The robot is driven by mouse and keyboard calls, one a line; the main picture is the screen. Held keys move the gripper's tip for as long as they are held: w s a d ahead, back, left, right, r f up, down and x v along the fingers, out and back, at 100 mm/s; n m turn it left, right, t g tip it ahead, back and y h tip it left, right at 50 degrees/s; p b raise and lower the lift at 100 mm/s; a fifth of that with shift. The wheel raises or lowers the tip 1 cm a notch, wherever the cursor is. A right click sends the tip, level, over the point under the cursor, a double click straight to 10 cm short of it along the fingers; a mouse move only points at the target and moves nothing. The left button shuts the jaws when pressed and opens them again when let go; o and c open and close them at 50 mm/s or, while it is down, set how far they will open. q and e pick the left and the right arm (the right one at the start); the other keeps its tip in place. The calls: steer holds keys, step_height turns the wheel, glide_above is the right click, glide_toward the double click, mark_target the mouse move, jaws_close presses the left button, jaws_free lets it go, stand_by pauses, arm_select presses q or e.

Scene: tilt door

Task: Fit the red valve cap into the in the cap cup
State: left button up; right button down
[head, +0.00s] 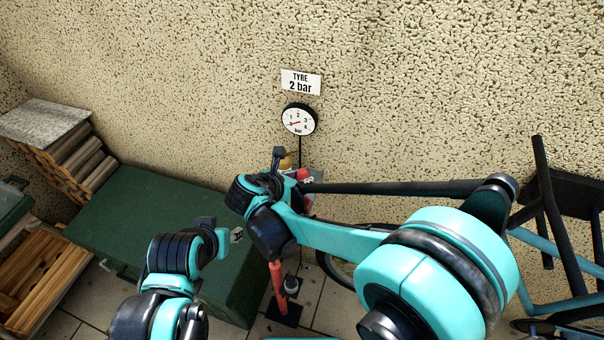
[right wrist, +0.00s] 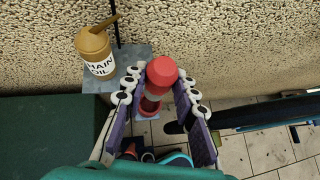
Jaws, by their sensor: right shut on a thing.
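A red valve cap (right wrist: 162,70) with a rounded top shows between the fingers of my right gripper (right wrist: 160,88) in the right wrist view. The right gripper is shut on it. In the head view, red parts (head: 303,174) show beside my right gripper (head: 290,168), under the gauge.
A chain oil bottle (right wrist: 95,50) stands on a small grey shelf (right wrist: 130,60) left of the right gripper. A gauge (head: 299,119) hangs on the wall. The green chest (head: 140,205) is at left, a bicycle (head: 560,260) at right, and a red pump (head: 277,283) below.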

mark_target(300, 191)
steer(key=shift+f+b, duration=2.4)
steer(key=shift+f, duration=0.45)
steer(key=shift+f+b, duration=1.95)
steer(key=shift+f, duration=0.2)
steer(key=c, duration=1.1)
jaws_free()
step_height(300, 191, up, 10)
steer(key=shift+r, duration=0.1)
